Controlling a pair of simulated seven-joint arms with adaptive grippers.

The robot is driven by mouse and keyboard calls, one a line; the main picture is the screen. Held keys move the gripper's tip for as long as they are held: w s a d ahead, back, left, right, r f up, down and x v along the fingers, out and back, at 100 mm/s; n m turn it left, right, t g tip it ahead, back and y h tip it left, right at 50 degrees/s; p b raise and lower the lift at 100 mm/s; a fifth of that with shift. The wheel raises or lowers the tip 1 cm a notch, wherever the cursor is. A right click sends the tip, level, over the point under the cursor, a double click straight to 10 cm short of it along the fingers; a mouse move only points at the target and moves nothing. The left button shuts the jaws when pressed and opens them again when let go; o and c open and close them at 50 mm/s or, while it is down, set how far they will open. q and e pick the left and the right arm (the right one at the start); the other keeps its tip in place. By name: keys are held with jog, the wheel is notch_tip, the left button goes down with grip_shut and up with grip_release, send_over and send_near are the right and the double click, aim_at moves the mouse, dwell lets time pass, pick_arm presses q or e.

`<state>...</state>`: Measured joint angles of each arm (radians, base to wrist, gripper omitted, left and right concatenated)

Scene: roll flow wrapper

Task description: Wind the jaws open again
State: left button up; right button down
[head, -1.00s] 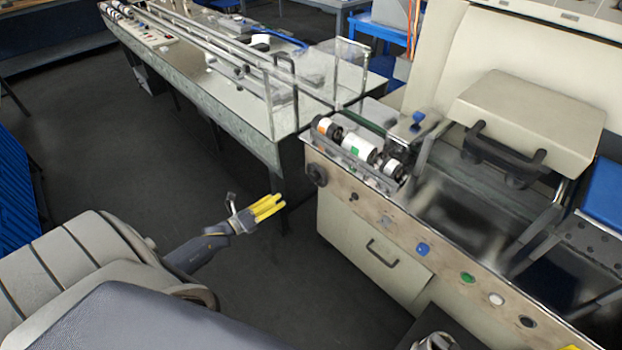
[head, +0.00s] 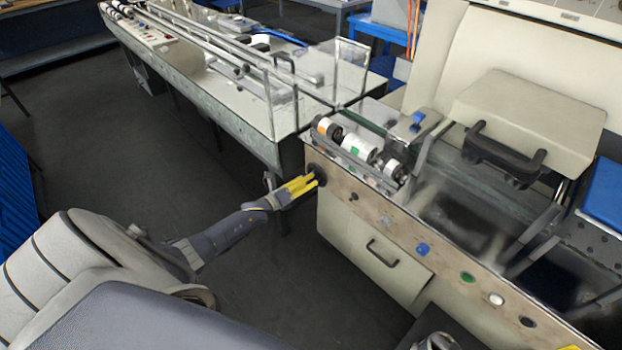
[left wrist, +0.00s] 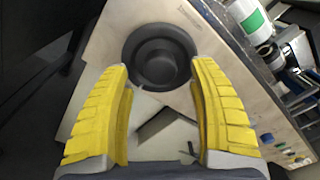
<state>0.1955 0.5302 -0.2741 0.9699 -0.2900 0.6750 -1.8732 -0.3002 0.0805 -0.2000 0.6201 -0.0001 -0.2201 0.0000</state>
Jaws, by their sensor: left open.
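The round black hand knob (head: 317,174) sits on the left end of the machine's wooden front panel. In the left wrist view the knob (left wrist: 160,55) lies straight ahead, between and just beyond my yellow fingertips. My left gripper (head: 313,182) is open and empty, its fingers pointing at the knob. In the head view the fingertips overlap the knob's lower left; whether they touch it I cannot tell.
Rollers (head: 360,149) with white and black parts lie above the panel. Several coloured buttons, one blue (head: 422,249), run along the panel to the right. A cabinet drawer (head: 383,258) is below. A long conveyor table (head: 235,120) stands behind left. Dark floor is clear on the left.

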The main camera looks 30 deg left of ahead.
pick_arm(q)
jog(key=shift+x, duration=1.3)
jog(key=c, duration=1.3)
grip_shut()
